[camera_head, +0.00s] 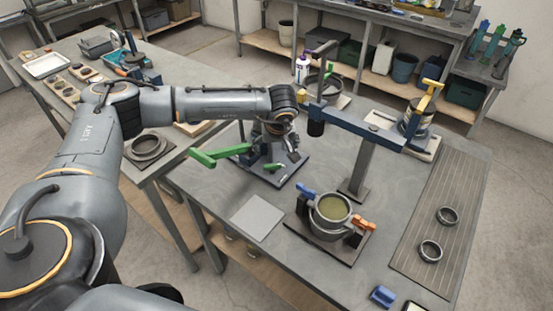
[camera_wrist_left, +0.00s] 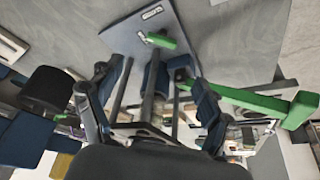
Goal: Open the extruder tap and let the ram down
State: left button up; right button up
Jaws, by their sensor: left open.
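A device with dark blue uprights stands on a dark grey base plate (camera_head: 290,176); in the wrist view its plate (camera_wrist_left: 178,20) carries small labels. A long green lever (camera_head: 220,154) sticks out to its left, and a short green handle (camera_head: 274,167) sits low at its front. The lever (camera_wrist_left: 250,101) and handle (camera_wrist_left: 164,41) also show in the wrist view. My left gripper (camera_head: 272,128) is above the device. In the wrist view its fingers (camera_wrist_left: 155,90) are apart, with dark uprights between them; I cannot tell whether they touch. Which part is the tap or ram is unclear.
A blue beam on a grey post (camera_head: 357,170) stands right of the device. A pot of olive liquid (camera_head: 332,208) with orange and blue clamps is in front. A grey square plate (camera_head: 257,217) lies left of it. Two rings (camera_head: 430,250) lie on the ribbed mat (camera_head: 455,190).

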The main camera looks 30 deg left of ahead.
pick_arm(q)
jog(key=p, duration=0.2)
send_near(272, 165)
jog(key=x, duration=0.7)
jog(key=shift+d+p, duration=0.1)
jog(key=shift+p, duration=0.25)
jog(key=shift+f, duration=0.5)
jog(key=shift+w+f, duration=0.1)
jog(key=shift+f, duration=0.05)
jog(key=shift+c, duration=0.4)
jog(key=c, duration=1.1)
pick_arm(e)
jog(key=s+r, duration=0.2)
jog(key=r, duration=0.1)
jog(key=shift+s, duration=0.1)
